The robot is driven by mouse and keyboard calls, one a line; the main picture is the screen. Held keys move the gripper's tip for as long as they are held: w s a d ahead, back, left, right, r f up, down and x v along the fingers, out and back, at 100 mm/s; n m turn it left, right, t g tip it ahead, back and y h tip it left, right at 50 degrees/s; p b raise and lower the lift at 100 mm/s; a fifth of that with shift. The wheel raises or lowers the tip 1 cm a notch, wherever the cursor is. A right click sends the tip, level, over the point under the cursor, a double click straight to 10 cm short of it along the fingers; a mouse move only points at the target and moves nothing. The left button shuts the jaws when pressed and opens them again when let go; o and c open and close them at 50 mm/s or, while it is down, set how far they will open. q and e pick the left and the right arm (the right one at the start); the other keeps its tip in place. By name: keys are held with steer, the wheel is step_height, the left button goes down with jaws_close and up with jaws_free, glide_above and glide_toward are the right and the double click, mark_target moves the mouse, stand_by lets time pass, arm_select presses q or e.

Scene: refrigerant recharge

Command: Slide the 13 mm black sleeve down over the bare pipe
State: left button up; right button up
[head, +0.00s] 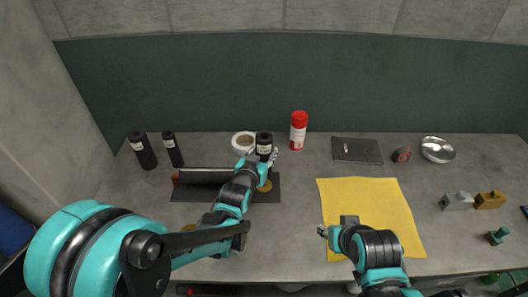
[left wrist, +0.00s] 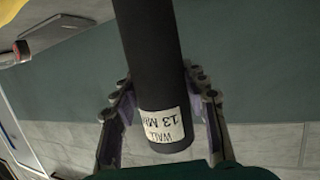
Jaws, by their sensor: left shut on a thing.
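My left gripper (head: 264,163) is shut on a black sleeve (head: 264,141) with a white label, held roughly upright above the dark mat's back right. In the left wrist view the sleeve (left wrist: 152,60) runs between the two fingers, and its label reads "WALL 13 M". A dark horizontal tube (head: 205,175) with a copper-coloured left end lies on the dark mat (head: 190,194); my left arm covers its right part. A brass-coloured piece (head: 266,186) shows just below the gripper. I cannot tell how much bare pipe shows. My right gripper (head: 322,231) is at the yellow cloth's left edge; its opening is unclear.
Two more labelled black sleeves (head: 142,150) (head: 173,150) stand at the left. A tape roll (head: 235,140) and a red-capped can (head: 298,132) stand behind. The yellow cloth (head: 365,205), a dark flat plate (head: 357,150), a metal bowl (head: 437,150) and small blocks (head: 457,201) are right.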

steer(key=shift+f+b, duration=1.6)
steer(key=shift+f, duration=0.2)
steer(key=f+b, duration=0.3)
steer(key=shift+s, duration=0.2)
steer(key=shift+f, duration=0.1)
